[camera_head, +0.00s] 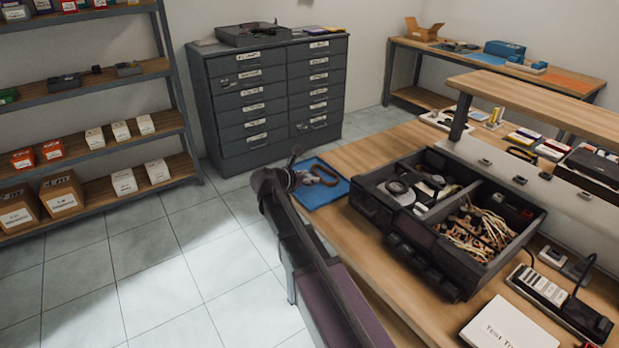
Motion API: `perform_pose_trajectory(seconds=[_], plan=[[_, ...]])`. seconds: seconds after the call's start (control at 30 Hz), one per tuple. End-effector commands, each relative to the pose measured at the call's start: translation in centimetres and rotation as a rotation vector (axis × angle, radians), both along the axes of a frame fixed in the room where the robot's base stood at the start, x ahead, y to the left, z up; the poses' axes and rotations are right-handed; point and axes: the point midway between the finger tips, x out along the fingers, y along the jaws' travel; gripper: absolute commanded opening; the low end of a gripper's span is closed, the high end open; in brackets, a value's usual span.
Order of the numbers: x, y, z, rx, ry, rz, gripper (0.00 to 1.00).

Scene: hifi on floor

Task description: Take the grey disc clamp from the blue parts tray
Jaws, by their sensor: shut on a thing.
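The blue parts tray (333,191) is a flat blue mat-like tray at the left end of the wooden workbench. My gripper (292,178) is over its left edge, at the end of my dark arm, which rises from the bottom of the view. The gripper is shut on a small dark grey piece, which looks like the grey disc clamp; the fingers and wrist hide most of it. A dark ring-shaped part (325,170) shows on the tray just right of the gripper. I cannot tell any gap between the held piece and the tray.
A large black open case (452,262) with cables and tools stands right of the tray. A white box (509,325) and a power strip (545,290) lie nearer. A grey drawer cabinet (268,95) stands behind, shelves (95,135) at left. The tiled floor between is clear.

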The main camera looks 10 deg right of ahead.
Motion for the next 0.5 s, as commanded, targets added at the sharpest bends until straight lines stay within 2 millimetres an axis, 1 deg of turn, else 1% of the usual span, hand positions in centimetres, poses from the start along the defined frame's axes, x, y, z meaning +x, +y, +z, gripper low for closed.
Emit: perform_pose_trajectory(seconds=[0.03, 0.1, 0.4, 0.5], plan=[[0.0, 0.0, 1.0, 0.0, 0.0, 0.0, 0.15], [-2.4, -0.3, 0.6, 0.0, 0.0, 0.0, 0.15], [-9.4, -0.8, 1.3, 0.0, 0.0, 0.0, 0.15], [-11.4, -1.0, 1.5, -0.001, -0.001, 0.0, 0.15]])
